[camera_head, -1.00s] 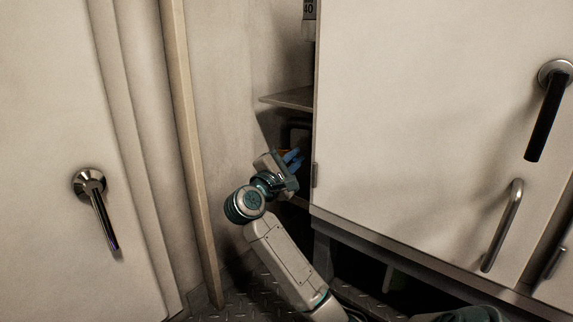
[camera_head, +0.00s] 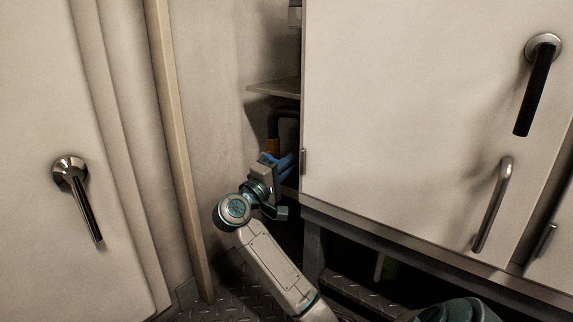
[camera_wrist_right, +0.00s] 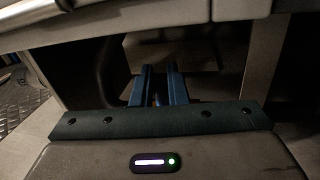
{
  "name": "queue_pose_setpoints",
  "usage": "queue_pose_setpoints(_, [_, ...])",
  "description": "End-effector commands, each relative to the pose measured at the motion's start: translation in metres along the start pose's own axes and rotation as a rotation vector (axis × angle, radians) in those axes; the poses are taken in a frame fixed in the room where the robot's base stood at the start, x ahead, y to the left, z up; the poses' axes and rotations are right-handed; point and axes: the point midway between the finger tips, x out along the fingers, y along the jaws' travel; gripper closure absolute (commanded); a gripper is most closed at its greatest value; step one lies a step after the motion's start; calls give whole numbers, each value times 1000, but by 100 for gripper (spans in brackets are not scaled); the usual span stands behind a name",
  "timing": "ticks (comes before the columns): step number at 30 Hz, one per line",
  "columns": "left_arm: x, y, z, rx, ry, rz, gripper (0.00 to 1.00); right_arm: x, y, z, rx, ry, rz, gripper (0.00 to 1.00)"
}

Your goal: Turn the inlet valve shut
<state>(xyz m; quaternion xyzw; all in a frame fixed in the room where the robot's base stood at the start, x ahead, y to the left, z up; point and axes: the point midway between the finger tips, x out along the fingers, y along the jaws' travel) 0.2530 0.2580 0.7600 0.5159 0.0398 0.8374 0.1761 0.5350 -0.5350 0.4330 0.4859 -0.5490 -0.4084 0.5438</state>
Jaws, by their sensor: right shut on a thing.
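My right gripper (camera_head: 287,161) reaches into the dark recess beside the white cabinet, just below a thin shelf. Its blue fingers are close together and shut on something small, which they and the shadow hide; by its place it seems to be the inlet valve. A dark bent pipe with an orange-brown part (camera_head: 272,147) stands right behind the gripper. The valve's angle cannot be made out. My left gripper is not in view.
The white cabinet (camera_head: 400,110) with a black lever and a metal handle is close on the right of the gripper. A metal shelf (camera_head: 274,87) is above it. A beige wall (camera_head: 205,110) and a door with a lever (camera_head: 72,180) are on the left.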

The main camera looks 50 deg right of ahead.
Motion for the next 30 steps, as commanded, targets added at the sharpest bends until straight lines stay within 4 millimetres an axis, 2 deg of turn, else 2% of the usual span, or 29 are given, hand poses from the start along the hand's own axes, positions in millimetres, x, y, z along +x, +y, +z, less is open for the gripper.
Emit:
queue_pose_setpoints(1, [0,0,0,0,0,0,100,-1,-5,0,1,-2,-8,100])
queue_pose_setpoints(13, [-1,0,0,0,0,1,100,-2,-8,1,3,-4,-12,100])
queue_pose_setpoints(14, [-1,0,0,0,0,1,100,-2,-8,1,2,-4,-13,81])
queue_pose_setpoints(15, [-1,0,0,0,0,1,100,-2,-8,1,2,-4,-13,73])
queue_pose_setpoints(16, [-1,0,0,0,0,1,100,-2,-8,1,2,-4,-12,69])
queue_pose_setpoints(30, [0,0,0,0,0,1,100,-7,-5,0,5,-3,-7,69])
